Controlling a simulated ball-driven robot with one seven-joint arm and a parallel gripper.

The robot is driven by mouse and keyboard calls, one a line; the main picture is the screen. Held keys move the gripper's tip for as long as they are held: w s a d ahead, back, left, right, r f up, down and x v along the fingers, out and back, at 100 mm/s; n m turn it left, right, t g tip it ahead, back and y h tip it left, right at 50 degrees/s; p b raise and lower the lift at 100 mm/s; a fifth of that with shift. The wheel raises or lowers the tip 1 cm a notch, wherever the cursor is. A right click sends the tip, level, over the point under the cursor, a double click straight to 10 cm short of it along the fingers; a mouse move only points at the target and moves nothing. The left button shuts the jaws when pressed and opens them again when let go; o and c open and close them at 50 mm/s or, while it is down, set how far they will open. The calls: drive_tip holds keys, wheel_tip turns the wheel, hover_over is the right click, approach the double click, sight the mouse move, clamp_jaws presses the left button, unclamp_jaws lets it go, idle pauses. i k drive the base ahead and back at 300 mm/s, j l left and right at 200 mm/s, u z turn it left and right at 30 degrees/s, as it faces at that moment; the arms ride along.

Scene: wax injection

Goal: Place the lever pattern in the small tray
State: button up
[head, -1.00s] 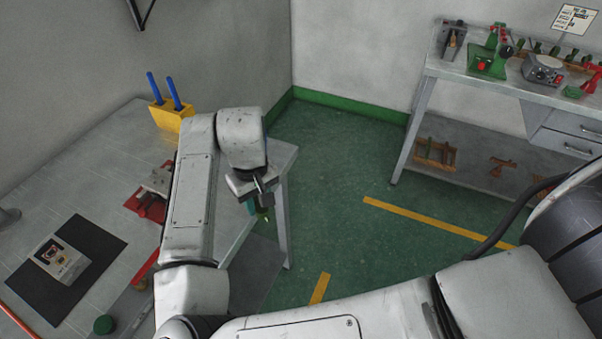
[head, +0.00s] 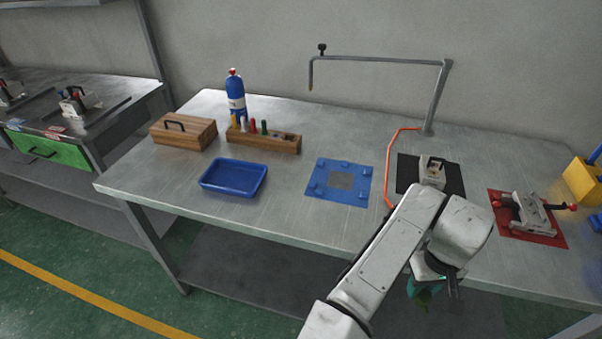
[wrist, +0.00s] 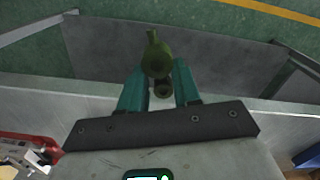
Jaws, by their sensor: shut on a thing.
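The lever pattern (wrist: 155,62) is a small olive-green piece with a round boss and a short arm. My gripper (wrist: 160,88) is shut on it, with teal fingers on both sides of the piece in the wrist view. In the head view my gripper (head: 424,287) hangs at the front edge of the bench, with a bit of green lever pattern showing below; most of it is hidden or too small to tell. The small tray (head: 233,190) is blue and looks empty. It sits on the bench's left part, well to the left of my gripper.
The metal bench (head: 280,215) has a blue pegged plate (head: 338,182) right of the tray. A wooden block with coloured tools (head: 262,138), a wooden box (head: 183,132) and a blue bottle (head: 235,95) stand behind. A grey post (head: 437,98) with an overhanging arm rises at the back.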

sight(235, 179)
drive_tip(key=i+u, duration=0.15)
drive_tip(key=u, duration=0.25)
drive_tip(key=i+u, duration=0.15)
drive_tip(key=u, duration=0.3)
drive_tip(key=i+u, duration=0.15)
drive_tip(key=u, duration=0.25)
drive_tip(key=i+l+u, duration=0.15)
drive_tip(key=u, duration=0.3)
